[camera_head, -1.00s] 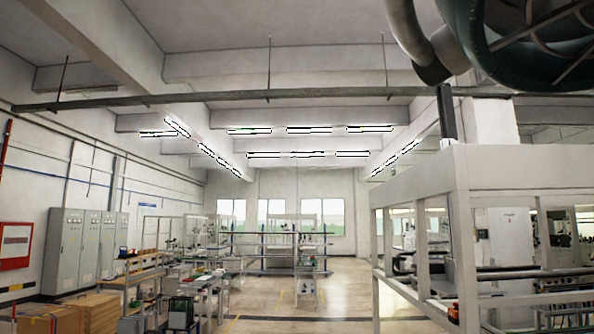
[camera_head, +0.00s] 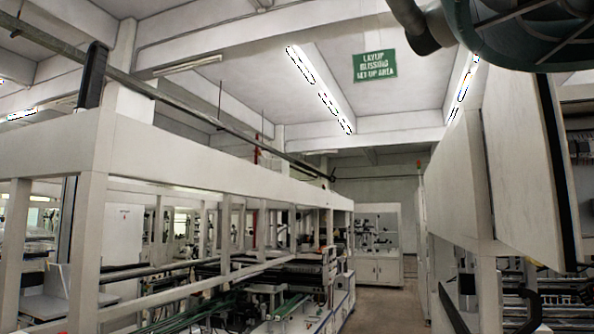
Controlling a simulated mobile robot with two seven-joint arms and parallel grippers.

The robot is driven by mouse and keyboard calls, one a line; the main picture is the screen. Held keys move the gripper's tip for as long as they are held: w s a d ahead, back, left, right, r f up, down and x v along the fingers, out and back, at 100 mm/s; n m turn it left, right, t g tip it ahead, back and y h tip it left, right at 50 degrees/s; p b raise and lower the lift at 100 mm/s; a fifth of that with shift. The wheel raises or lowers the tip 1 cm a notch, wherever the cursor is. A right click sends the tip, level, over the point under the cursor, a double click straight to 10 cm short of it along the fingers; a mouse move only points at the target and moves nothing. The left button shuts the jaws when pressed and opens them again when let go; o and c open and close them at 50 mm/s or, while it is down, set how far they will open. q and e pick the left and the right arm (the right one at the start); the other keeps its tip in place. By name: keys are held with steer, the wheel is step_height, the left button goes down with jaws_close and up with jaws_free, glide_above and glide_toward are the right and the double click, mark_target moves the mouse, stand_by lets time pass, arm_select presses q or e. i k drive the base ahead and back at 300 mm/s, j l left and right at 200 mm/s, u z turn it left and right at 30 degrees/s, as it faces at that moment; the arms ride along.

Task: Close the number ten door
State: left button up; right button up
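No door marked with a number ten can be read in the head view. A large pale panel (camera_head: 522,165) with a dark edge strip juts out from the machine on the right and looks like a raised or open door; I cannot tell whether it bears a number. Behind it, part of the machine's inside shows. Neither of my grippers can be made out in the view.
A long white gantry frame (camera_head: 150,155) with posts and rails fills the left. A floor aisle (camera_head: 385,308) runs between it and the right machine (camera_head: 460,215), toward a white cabinet (camera_head: 378,268). A green sign (camera_head: 375,66) hangs overhead.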

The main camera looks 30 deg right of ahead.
mark_target(536, 206)
steer(key=i+z, duration=0.2)
steer(key=z, duration=0.3)
steer(key=i+z, duration=0.2)
steer(key=z, duration=0.25)
steer(key=i+j+z, duration=0.1)
steer(key=z, duration=0.4)
steer(key=i+j+z, duration=0.15)
steer(key=z, duration=0.35)
steer(key=i+j+z, duration=0.15)
steer(key=z, duration=0.3)
steer(key=i+j+z, duration=0.15)
steer(key=j+z, duration=0.25)
steer(key=k+j+u, duration=0.3)
steer(key=i+l, duration=0.4)
steer(key=l, duration=0.1)
